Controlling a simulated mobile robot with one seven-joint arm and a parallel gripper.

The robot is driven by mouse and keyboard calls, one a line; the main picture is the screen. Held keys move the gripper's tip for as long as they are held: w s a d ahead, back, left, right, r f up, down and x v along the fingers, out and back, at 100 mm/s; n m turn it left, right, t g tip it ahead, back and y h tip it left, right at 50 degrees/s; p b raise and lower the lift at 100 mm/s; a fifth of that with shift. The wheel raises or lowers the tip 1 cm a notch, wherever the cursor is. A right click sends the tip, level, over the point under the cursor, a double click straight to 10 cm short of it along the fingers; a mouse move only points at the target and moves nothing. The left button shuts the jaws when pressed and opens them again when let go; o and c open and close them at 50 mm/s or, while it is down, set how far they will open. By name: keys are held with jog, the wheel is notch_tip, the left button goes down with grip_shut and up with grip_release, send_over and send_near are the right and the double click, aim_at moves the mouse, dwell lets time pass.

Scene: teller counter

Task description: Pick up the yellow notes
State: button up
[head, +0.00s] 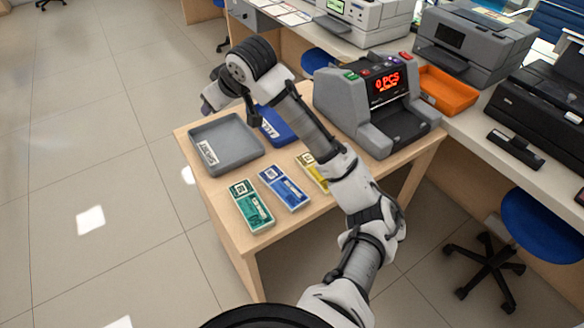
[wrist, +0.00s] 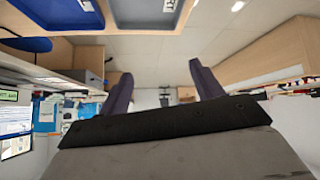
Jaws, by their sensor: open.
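The yellow notes (head: 311,172) lie on the wooden table, right of the blue notes (head: 283,187) and the green notes (head: 250,206). My forearm covers their right part in the head view. My gripper (wrist: 163,75) is open and empty in the wrist view, its two dark fingers apart. In the head view, the arm's end is up above the far left of the table, over the back of the grey tray and away from the notes. The yellow notes cannot be made out in the wrist view.
A grey tray (head: 247,153) with a label stands at the table's left. A blue tray (head: 284,133) behind it is partly hidden by my arm. A counting machine (head: 339,101) reading "0 PCS" stands at the back right. An orange tray (head: 448,98) and printers are on the counter.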

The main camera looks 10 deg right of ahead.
jog(key=s+d+f+m+g+h, duration=0.1)
jog(key=s+d+f+g, duration=0.15)
jog(key=d, duration=0.45)
jog(key=s+d+f+m+g+h, duration=0.15)
jog(key=s+d, duration=0.25)
jog(key=d, duration=0.4)
jog(key=s+d+f+m+g+h, duration=0.1)
jog(key=s+d+f+g, duration=0.1)
jog(key=s+d, duration=0.35)
jog(key=shift+m, duration=0.25)
jog(key=w+f, duration=0.1)
jog(key=f, duration=0.1)
jog(key=d+f, duration=0.1)
jog(key=f, duration=0.2)
jog(key=w+f, duration=0.1)
jog(key=f, duration=0.1)
jog(key=shift+w+d+f, duration=0.15)
jog(key=shift+w+d, duration=0.15)
jog(key=shift+d, duration=0.05)
jog(key=shift+w+a+f+p, duration=0.1)
jog(key=shift+w+f+p, duration=0.1)
jog(key=shift+f, duration=0.8)
jog(key=shift+w+f+p, duration=0.1)
jog(key=shift+f+p, duration=0.15)
jog(key=shift+f, duration=0.8)
jog(key=shift+w+a+f+p, duration=0.1)
jog(key=shift+w+f+p, duration=0.1)
jog(key=shift+f, duration=0.8)
jog(key=shift+c, duration=0.4)
jog(key=c, duration=0.7)
